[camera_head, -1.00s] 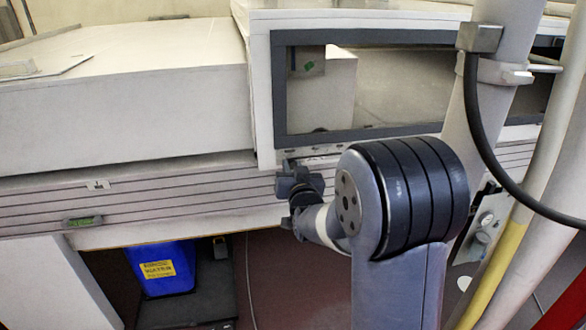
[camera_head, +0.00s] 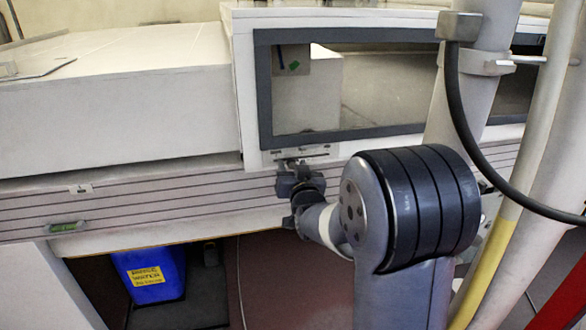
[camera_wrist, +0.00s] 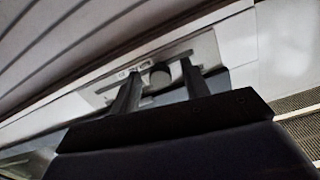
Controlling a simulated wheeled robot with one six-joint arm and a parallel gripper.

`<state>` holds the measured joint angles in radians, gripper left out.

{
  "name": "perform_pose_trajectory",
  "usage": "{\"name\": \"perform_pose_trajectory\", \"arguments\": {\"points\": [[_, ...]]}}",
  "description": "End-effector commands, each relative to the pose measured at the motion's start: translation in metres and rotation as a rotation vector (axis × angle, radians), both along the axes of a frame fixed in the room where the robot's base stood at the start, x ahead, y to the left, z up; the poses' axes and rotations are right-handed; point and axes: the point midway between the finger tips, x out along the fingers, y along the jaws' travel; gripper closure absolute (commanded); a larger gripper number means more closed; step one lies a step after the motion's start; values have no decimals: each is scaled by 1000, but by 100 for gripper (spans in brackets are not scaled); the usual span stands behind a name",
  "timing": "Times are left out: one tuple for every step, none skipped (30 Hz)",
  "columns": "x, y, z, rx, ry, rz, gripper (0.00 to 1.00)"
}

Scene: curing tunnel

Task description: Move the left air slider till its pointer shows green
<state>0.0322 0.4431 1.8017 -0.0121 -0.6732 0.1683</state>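Under the window's lower left corner is a pale slider plate (camera_head: 318,151) with small markings. My gripper (camera_head: 288,168) is just below the plate in the head view. In the wrist view its fingers (camera_wrist: 160,67) are apart, one on each side of the knob, with gaps visible; I cannot tell how deep they reach. Behind the window, a small beige dial plate (camera_head: 291,60) carries a dark pointer line and a green patch (camera_head: 294,65); the line is left of the green.
The dark-framed window (camera_head: 385,90) is set in a white housing. A ridged panel (camera_head: 150,205) runs below, with a small green level (camera_head: 67,226). A blue bin (camera_head: 150,275) stands underneath. Pipes (camera_head: 540,120) and a black cable (camera_head: 458,110) are at right.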

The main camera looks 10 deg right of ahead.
Motion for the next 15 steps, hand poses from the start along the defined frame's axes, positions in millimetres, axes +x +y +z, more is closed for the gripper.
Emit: {"name": "perform_pose_trajectory", "arguments": {"points": [[0, 0, 0, 0, 0, 0, 56], [0, 0, 0, 0, 0, 0, 56], [0, 0, 0, 0, 0, 0, 56], [0, 0, 0, 0, 0, 0, 56], [0, 0, 0, 0, 0, 0, 56], [-1, 0, 0, 0, 0, 0, 56], [-2, 0, 0, 0, 0, 0, 56], [-4, 0, 0, 0, 0, 0, 56], [-8, 0, 1, 0, -1, 0, 56], [-11, 0, 1, 0, -1, 1, 56], [-15, 0, 1, 0, -1, 0, 56], [-21, 1, 1, 0, -1, 1, 56], [-26, 1, 1, 0, -2, 1, 56], [-32, 1, 1, 0, -2, 0, 56], [-40, 1, 1, 0, -1, 0, 56]]}}
